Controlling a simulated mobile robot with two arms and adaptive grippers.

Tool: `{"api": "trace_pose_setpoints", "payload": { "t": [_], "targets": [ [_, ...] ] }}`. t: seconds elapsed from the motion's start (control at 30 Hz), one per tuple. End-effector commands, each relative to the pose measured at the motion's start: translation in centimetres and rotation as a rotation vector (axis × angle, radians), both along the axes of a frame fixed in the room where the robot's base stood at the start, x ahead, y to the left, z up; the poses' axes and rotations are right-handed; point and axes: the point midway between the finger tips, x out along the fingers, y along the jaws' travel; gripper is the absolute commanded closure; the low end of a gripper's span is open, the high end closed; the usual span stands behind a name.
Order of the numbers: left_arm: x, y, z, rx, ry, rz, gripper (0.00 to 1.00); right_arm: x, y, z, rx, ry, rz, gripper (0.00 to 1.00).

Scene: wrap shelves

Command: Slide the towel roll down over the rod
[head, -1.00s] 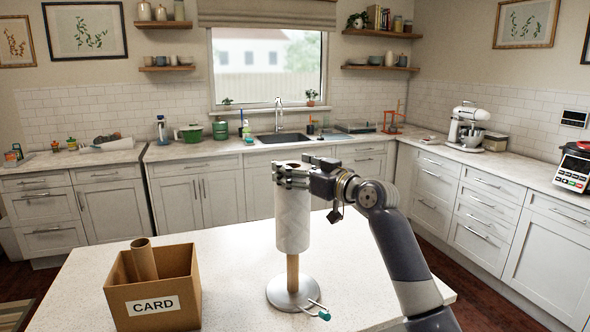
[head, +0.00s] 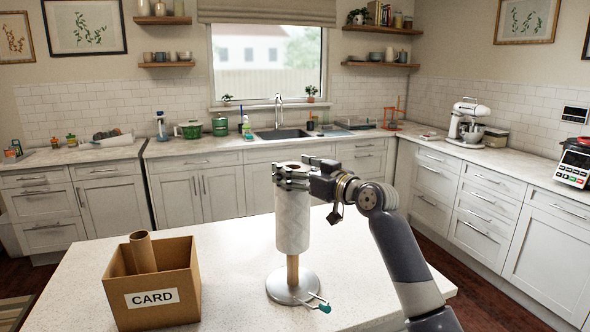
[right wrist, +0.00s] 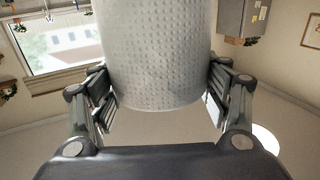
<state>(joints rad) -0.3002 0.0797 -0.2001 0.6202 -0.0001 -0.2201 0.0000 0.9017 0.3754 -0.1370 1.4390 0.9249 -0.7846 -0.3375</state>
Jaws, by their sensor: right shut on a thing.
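The white towel roll (head: 293,220) is upright around the upper part of the wooden rod (head: 292,270). The rod's lower part shows bare between the roll and the round metal base (head: 291,288) on the island. My right gripper (head: 291,176) is shut on the roll near its top end. In the right wrist view the roll (right wrist: 155,50) fills the space between the two fingers. The rod inside the roll is hidden. My left gripper is not in view.
A cardboard box (head: 153,300) marked CARD stands left on the island (head: 235,255), with a brown tube (head: 143,252) leaning in it. A thin metal arm with a teal tip (head: 324,308) sticks out from the holder's base. The island is clear between box and holder.

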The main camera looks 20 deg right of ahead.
Motion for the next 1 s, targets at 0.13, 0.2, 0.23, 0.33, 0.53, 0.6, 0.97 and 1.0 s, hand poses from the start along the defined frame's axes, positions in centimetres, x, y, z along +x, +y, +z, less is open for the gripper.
{"api": "trace_pose_setpoints", "payload": {
  "t": [0.13, 0.2, 0.23, 0.33, 0.53, 0.6, 0.97, 1.0],
  "targets": [
    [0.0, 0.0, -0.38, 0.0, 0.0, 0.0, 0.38, -0.01, 0.0, -0.49, 0.0, -0.002, 0.0, 0.7],
    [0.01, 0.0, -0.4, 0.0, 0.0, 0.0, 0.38, -0.01, 0.0, -0.53, 0.0, -0.002, 0.0, 0.7],
    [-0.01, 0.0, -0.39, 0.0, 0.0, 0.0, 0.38, -0.01, 0.0, -0.52, 0.0, -0.002, 0.0, 0.7],
    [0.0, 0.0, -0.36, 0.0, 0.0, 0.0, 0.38, -0.01, 0.0, -0.49, 0.0, -0.002, 0.0, 0.7],
    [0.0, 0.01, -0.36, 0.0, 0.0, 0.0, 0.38, -0.01, 0.0, -0.49, 0.0, -0.002, 0.0, 0.06],
    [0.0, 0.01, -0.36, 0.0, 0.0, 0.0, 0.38, -0.01, 0.0, -0.5, 0.0, -0.002, 0.0, 0.06],
    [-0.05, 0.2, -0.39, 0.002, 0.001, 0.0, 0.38, -0.09, -0.06, -0.63, 0.0, 0.001, 0.0, 0.06],
    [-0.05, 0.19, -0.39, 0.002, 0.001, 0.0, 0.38, -0.23, -0.15, -0.64, -0.001, 0.0, -0.001, 0.06]
  ]
}}
